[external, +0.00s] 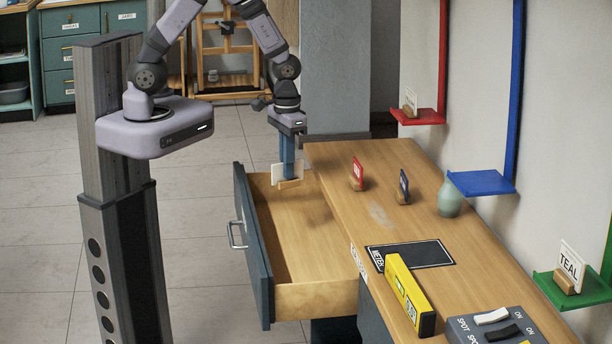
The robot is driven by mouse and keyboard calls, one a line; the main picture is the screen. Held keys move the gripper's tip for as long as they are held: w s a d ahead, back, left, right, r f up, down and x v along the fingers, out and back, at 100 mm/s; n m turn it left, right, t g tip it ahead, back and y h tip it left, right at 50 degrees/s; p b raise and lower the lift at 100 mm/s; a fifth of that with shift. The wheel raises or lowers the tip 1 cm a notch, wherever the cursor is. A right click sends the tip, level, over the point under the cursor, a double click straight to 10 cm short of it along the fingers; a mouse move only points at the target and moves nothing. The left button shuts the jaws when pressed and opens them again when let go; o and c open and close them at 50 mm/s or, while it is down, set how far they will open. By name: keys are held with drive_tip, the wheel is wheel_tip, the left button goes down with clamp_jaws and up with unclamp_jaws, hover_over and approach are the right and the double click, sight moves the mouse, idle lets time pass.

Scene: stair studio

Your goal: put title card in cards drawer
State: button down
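My gripper (287,165) points down over the far end of an open wooden drawer (320,296) on the desk's left side. It is shut on a white card in a small wooden base (289,184), which seems to hang within or just above the drawer opening. The card's writing cannot be read, so I cannot tell from it whether it is the title card. The drawer has a dark front with a metal handle (235,236), and its visible floor is empty. A white label (359,263) on the desk's edge is hard to read.
Red (418,117), blue (481,183) and green (575,291) shelves hang right.

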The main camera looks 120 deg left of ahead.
drive_tip(key=s+a+f+n, duration=0.3)
drive_tip(key=s+a+n, duration=0.4)
drive_tip(key=n, duration=0.7)
drive_tip(key=shift+s+a+f+n, duration=0.3)
drive_tip(key=shift+s+f+n, duration=0.1)
drive_tip(key=shift+s, duration=0.85)
drive_tip(key=shift+f, duration=2.9)
drive_tip(key=shift+f, duration=0.1)
drive_tip(key=shift+f+p, duration=0.55)
drive_tip(key=shift+f, duration=1.4)
